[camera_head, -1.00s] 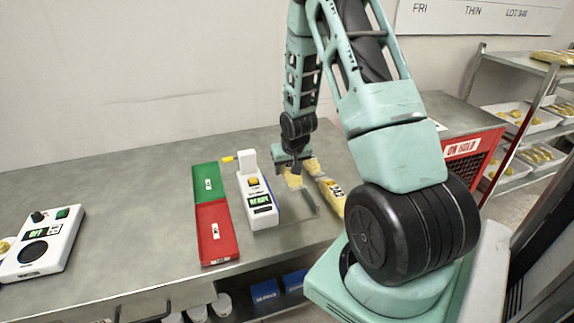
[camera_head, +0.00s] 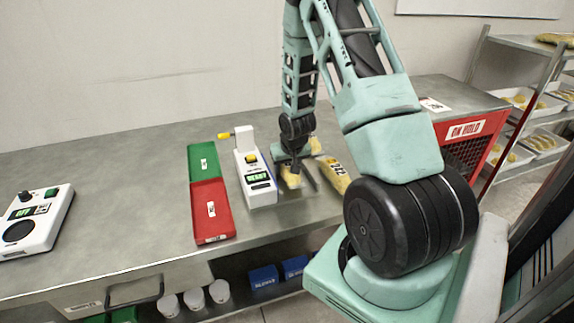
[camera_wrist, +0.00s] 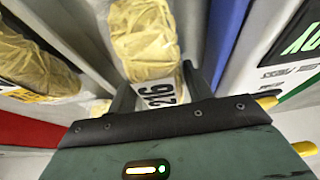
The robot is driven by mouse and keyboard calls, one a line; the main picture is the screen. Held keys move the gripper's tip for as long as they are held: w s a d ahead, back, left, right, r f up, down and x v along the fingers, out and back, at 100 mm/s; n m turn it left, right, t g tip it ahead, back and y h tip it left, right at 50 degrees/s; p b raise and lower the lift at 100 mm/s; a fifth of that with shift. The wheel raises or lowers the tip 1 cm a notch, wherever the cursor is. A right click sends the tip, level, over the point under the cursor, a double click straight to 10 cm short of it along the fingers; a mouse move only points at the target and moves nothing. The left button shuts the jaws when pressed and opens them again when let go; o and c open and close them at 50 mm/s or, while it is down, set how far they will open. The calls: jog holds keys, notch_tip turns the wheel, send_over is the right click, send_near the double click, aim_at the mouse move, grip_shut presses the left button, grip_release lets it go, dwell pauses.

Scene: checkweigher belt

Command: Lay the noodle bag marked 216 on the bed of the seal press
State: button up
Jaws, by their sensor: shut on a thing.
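The noodle bag marked 216 (camera_wrist: 146,42) is yellow, with a white label showing 216 near the jaws. My gripper (camera_wrist: 158,88) is shut on its labelled end. In the head view the bag (camera_head: 291,181) shows below my gripper (camera_head: 291,168), just right of a white unit (camera_head: 262,194) with a green READY display and a yellow lever. This unit appears to be the seal press; a blue strip runs along its side in the wrist view. I cannot tell whether the bag touches the surface beneath it.
Another yellow noodle bag (camera_head: 335,176) lies to the right of my gripper, and part of one shows behind. A green tray (camera_head: 203,161) and red tray (camera_head: 211,212) are left of the white unit. A red ON HOLD crate (camera_head: 472,150) stands right. An OFF unit (camera_head: 36,222) sits far left.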

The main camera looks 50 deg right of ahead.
jog(key=o, duration=1.2)
jog(key=shift+o, duration=0.2)
jog(key=shift+r+p, duration=3.5)
jog(key=shift+r, duration=1.1)
jog(key=shift+f, duration=0.1)
